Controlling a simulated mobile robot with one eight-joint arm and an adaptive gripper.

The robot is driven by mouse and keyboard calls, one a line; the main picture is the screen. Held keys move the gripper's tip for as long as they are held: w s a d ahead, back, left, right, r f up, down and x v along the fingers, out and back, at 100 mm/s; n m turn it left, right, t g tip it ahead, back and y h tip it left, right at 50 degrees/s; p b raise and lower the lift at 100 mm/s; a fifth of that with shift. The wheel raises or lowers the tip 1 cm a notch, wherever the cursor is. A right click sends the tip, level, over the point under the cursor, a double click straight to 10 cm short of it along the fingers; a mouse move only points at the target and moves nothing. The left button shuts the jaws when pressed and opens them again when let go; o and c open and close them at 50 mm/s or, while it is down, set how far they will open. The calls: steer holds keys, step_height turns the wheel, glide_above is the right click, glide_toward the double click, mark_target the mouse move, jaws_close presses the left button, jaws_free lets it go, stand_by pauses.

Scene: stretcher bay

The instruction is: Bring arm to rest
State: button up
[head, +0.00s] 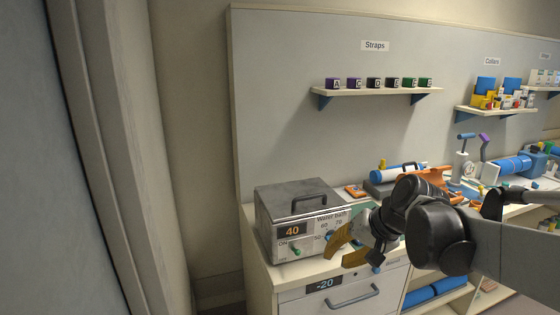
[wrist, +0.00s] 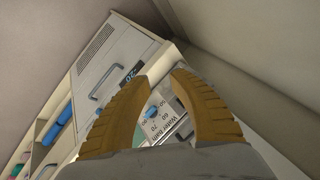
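My gripper (head: 340,247) has two ribbed yellow-brown fingers and is in front of the right part of the water bath (head: 280,222). The water bath is a grey metal box with a lid handle, an orange display reading 40, a green switch and a temperature dial. In the wrist view the two fingers (wrist: 158,82) stand apart with nothing held between them. The water bath's dial face (wrist: 165,122) shows beyond and between them. My arm reaches in from the right in the head view and hides part of the counter. I cannot tell whether the fingers touch the bath.
A cabinet drawer (head: 343,291) marked -20 is below the bath. A strap shelf (head: 375,91) with several small boxes and a collar shelf (head: 497,110) hang on the wall panel. Blue cylinders and tools crowd the counter to the right. The left wall is close to the cabinet.

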steer(key=s+d+f+n+t+h, duration=0.1)
steer(key=s+d+h, duration=0.1)
steer(key=s, duration=0.7)
steer(key=s+d+f+n+t+h, duration=0.1)
steer(key=s+d+f+h, duration=0.1)
steer(key=s, duration=0.8)
steer(key=shift+d+n+h, duration=0.25)
steer(key=shift+n+h, duration=0.05)
steer(key=shift+n, duration=0.1)
